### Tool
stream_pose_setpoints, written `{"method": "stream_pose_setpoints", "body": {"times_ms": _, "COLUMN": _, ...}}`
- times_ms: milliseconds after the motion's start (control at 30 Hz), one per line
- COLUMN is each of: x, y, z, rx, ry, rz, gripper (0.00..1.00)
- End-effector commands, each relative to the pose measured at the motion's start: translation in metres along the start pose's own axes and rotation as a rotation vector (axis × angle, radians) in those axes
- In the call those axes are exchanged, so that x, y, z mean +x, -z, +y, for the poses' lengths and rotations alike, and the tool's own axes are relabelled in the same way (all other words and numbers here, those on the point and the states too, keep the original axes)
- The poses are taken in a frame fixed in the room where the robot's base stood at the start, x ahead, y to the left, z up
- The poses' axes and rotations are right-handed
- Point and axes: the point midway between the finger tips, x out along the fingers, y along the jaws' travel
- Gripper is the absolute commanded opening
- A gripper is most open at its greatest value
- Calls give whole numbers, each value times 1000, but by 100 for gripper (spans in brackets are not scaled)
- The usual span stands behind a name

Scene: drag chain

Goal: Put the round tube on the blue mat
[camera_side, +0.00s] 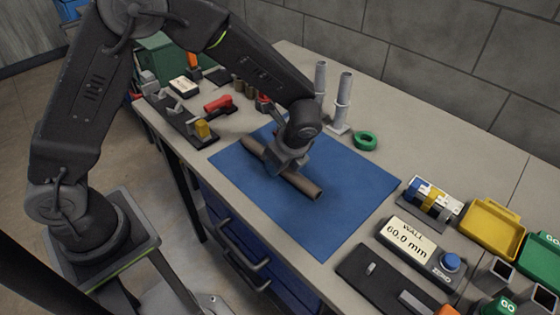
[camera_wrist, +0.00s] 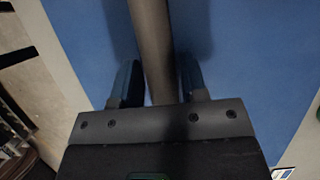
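The round tube (camera_side: 309,188) is a long brown cylinder over the blue mat (camera_side: 345,195), slanting from upper left to lower right. It looks to lie on the mat, though a slight gap beneath it would be hard to see. My gripper (camera_side: 285,166) is low over the tube's middle and hides part of it. In the wrist view the tube (camera_wrist: 152,45) runs between the two fingers of my gripper (camera_wrist: 158,80), one on each side and close to it. I cannot tell whether the fingers touch it.
A green tape ring (camera_side: 365,140) and two upright grey posts (camera_side: 342,98) stand behind the mat. A tool rack (camera_side: 185,118) is at left. A wall gauge display (camera_side: 410,240), a yellow bin (camera_side: 492,228) and a green bin (camera_side: 541,255) are at right. The mat's right part is bare.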

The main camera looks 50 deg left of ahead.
Motion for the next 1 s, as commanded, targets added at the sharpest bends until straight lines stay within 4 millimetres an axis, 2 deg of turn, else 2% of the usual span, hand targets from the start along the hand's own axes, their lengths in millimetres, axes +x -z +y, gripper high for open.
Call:
{"method": "stream_pose_setpoints", "body": {"times_ms": 33, "x": 0, "y": 0, "z": 0, "rx": 0, "ry": 0, "rz": 0, "gripper": 45}}
{"method": "stream_pose_setpoints", "body": {"times_ms": 200, "x": 0, "y": 0, "z": 0, "rx": 0, "ry": 0, "rz": 0, "gripper": 61}}
{"method": "stream_pose_setpoints", "body": {"times_ms": 433, "x": 0, "y": 0, "z": 0, "rx": 1, "ry": -1, "rz": 0, "gripper": 61}}
{"method": "stream_pose_setpoints", "body": {"times_ms": 567, "x": -8, "y": 0, "z": 0, "rx": 0, "ry": 1, "rz": 0, "gripper": 61}}
{"method": "stream_pose_setpoints", "body": {"times_ms": 667, "x": -23, "y": 0, "z": -1, "rx": 0, "ry": 5, "rz": 1, "gripper": 61}}
{"method": "stream_pose_setpoints", "body": {"times_ms": 1000, "x": -98, "y": 1, "z": -1, "rx": 0, "ry": 5, "rz": 2, "gripper": 61}}
